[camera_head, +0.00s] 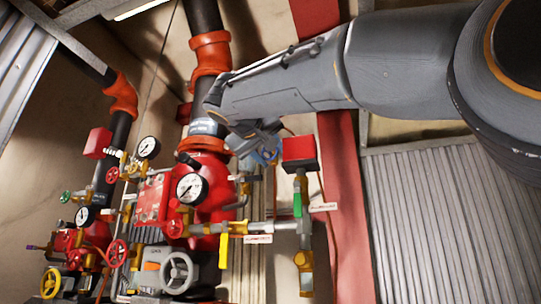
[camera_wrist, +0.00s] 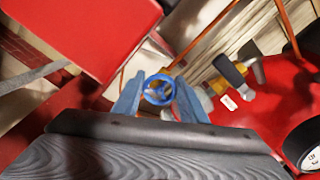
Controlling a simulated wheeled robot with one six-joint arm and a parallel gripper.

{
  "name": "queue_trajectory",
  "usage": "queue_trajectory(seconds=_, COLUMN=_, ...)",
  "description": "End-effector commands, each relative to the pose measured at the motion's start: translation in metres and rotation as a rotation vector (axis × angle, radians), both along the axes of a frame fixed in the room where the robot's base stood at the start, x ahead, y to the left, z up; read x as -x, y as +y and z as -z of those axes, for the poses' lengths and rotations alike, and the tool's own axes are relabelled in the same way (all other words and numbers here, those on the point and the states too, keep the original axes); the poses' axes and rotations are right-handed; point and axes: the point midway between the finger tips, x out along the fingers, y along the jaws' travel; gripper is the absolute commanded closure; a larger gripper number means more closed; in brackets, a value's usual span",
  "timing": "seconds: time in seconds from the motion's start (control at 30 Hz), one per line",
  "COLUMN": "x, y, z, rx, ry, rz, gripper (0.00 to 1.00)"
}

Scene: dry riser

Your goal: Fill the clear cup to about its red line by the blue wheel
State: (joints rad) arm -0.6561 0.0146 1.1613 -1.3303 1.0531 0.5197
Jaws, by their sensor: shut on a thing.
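The blue wheel (camera_wrist: 158,90) shows in the middle of the wrist view, a small spoked handwheel seen face on. My gripper (camera_wrist: 160,98) has one blue-grey finger on each side of it and is shut on its rim. In the head view my gripper (camera_head: 266,153) is beside the red main valve body, and the wheel is mostly hidden by the fingers there. I cannot make out the clear cup or its red line in either view.
A red box (camera_head: 299,150) is close to the right of my gripper. Corrugated panel (camera_head: 430,220) fills the lower right.

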Motion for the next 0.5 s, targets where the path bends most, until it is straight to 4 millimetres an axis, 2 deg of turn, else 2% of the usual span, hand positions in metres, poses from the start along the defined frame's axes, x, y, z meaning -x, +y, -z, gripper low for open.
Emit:
queue_trajectory(seconds=0.17, x=0.0001, y=0.0002, z=-0.0009, rx=-0.001, ry=-0.002, rz=-0.001, gripper=0.84)
queue_trajectory(seconds=0.2, x=0.0001, y=0.0002, z=-0.0009, rx=-0.001, ry=-0.002, rz=-0.001, gripper=0.58)
queue_trajectory(seconds=0.23, x=0.0001, y=0.0002, z=-0.0009, rx=-0.001, ry=-0.002, rz=-0.001, gripper=0.54)
queue_trajectory(seconds=0.5, x=0.0004, y=0.0003, z=-0.0005, rx=-0.003, ry=-0.002, rz=-0.001, gripper=0.54)
